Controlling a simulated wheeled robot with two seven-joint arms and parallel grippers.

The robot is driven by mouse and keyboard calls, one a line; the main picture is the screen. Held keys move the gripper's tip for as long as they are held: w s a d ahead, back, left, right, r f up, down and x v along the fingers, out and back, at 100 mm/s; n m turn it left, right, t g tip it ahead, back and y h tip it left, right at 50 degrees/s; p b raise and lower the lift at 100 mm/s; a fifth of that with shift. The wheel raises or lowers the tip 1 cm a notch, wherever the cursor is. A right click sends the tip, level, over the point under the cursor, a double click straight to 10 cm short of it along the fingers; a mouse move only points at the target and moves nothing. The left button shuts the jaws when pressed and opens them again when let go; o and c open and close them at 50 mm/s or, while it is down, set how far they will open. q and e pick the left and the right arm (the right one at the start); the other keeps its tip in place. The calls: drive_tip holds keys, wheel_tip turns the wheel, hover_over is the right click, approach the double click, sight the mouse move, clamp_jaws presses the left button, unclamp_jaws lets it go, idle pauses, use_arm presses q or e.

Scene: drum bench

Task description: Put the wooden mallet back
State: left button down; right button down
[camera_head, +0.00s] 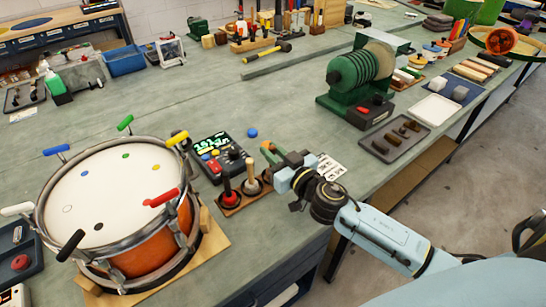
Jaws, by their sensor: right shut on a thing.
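A small brown wooden rack (232,211) stands on the bench right of the drum. A red tool with a dark upright handle (227,187) stands in its left place. The wooden mallet (251,184), pale with an upright handle, is at the rack's right place, close to my right gripper. The fingers partly hide the grip, and I cannot tell whether the mallet is fully seated. My left gripper is out of view.
The drum (112,205) with coloured clamp handles stands left of the rack. A black meter with a green display (219,158) is just behind it. A printed card (329,167) lies to the right. A green machine (357,78) stands farther back. The middle of the bench is mostly clear.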

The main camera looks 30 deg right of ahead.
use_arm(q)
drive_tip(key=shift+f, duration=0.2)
use_arm(e)
drive_tip(key=shift+f, duration=0.25)
drive_tip(key=c, duration=1.4)
unclamp_jaws()
drive_tip(key=shift+o, duration=0.2)
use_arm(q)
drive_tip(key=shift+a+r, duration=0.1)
use_arm(e)
drive_tip(key=shift+r, duration=0.1)
drive_tip(key=shift+r, duration=0.2)
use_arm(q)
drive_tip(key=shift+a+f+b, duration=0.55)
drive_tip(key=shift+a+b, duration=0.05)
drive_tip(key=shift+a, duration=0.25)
use_arm(e)
drive_tip(key=s+d, duration=0.1)
drive_tip(key=s, duration=1.1)
drive_tip(key=shift+d, duration=0.35)
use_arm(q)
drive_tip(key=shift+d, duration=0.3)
use_arm(e)
drive_tip(key=shift+f, duration=0.1)
